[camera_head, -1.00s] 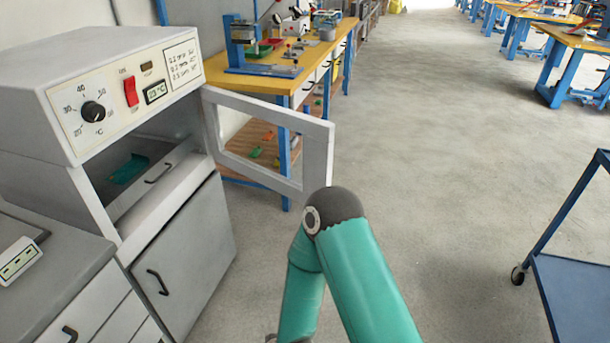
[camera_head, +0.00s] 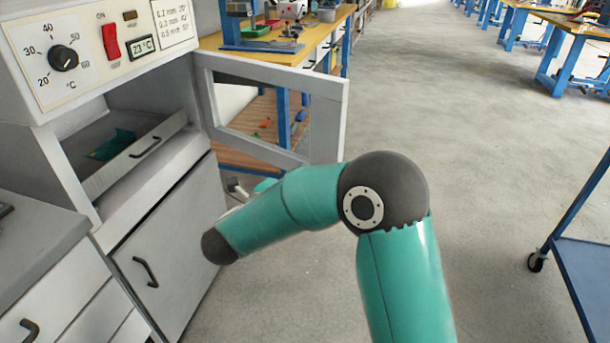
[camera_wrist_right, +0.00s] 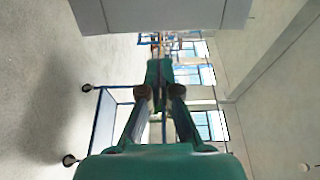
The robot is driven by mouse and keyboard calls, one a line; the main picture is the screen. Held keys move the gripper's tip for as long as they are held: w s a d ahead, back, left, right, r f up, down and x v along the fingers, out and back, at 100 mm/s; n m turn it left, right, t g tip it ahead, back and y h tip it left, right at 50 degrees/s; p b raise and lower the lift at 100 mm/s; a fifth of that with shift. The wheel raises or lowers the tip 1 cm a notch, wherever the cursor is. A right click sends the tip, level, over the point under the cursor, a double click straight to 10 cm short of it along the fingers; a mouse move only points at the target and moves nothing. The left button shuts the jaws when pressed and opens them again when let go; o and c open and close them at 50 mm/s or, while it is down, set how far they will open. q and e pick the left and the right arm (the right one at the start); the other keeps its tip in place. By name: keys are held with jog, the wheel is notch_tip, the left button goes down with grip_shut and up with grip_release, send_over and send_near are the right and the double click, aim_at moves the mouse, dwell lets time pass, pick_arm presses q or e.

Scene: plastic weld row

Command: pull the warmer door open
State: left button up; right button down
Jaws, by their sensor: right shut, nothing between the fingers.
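The warmer (camera_head: 85,88) is a light grey cabinet at the left of the head view, with a dial, a red switch and a 23 °C display. Its framed door (camera_head: 330,130) stands swung out to the right, with the opening exposed. Inside is a drawer-like tray (camera_head: 150,160) with a dark handle and a teal piece (camera_head: 112,145). In the head view my right arm bends left below the door and mostly hides the gripper. Whether it touches the door cannot be told. My left gripper is not in view.
A lower cabinet door (camera_head: 170,250) with a dark handle is shut under the warmer. A wooden-topped bench (camera_head: 310,48) stands behind the door. A blue cart (camera_head: 585,270) stands at the right. The floor between is clear. A grey panel (camera_wrist_right: 160,14) crosses the wrist view's top.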

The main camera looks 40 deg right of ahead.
aim_at(336, 144)
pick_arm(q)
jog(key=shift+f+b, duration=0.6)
pick_arm(e)
jog(key=x, duration=1.2)
jog(key=shift+d, duration=0.1)
jog(key=shift+w, duration=0.15)
